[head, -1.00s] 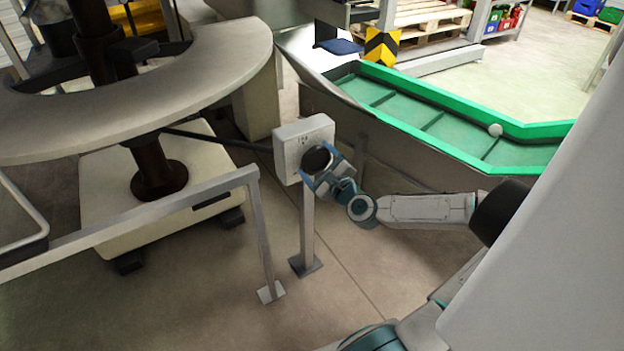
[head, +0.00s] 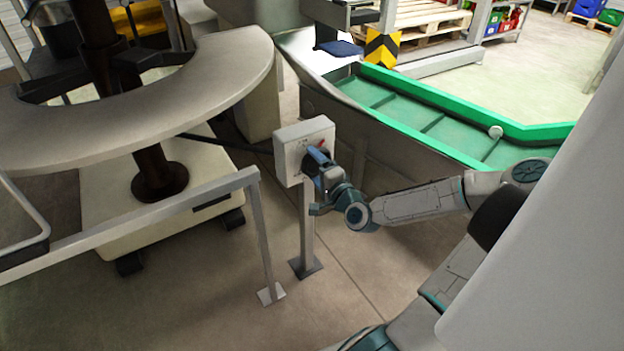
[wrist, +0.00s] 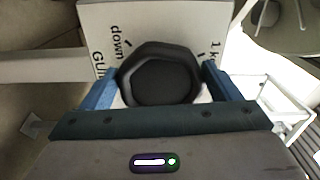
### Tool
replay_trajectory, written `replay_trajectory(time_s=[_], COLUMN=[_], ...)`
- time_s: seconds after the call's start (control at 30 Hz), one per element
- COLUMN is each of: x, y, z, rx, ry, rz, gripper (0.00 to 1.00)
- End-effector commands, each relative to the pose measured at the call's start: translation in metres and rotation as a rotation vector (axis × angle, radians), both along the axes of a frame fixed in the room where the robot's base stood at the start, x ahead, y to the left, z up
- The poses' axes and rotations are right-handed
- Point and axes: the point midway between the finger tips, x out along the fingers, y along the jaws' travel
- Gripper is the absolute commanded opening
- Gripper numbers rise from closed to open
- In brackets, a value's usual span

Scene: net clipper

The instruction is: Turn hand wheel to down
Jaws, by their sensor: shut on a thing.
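The hand wheel (wrist: 160,78) is a dark, rounded knob on the front of a white box (wrist: 95,22) in the wrist view. The box has printed marks, including "down" at the knob's upper left and "1" at its upper right. My gripper (wrist: 160,88) has its blue fingers on both sides of the knob and is shut on it. In the head view the white box (head: 290,150) stands on a thin post, and my gripper (head: 322,172) is at its front right face. There the knob is mostly hidden behind my gripper, and a small red mark shows above it.
A grey rail (head: 130,215) runs left of the post. A round grey ring table (head: 215,75) stands at the upper left. A green-edged conveyor (head: 430,120) lies behind and to the right. The floor in front of the post is clear.

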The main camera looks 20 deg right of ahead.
Motion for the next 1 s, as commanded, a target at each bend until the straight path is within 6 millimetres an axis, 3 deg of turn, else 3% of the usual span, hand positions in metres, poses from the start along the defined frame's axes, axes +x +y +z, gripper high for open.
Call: replay_trajectory(time_s=[1.0], x=[0.0025], y=[-0.0006], z=[-0.0034], rx=[-0.955], ry=[-0.210], rz=[0.004], gripper=[0.60])
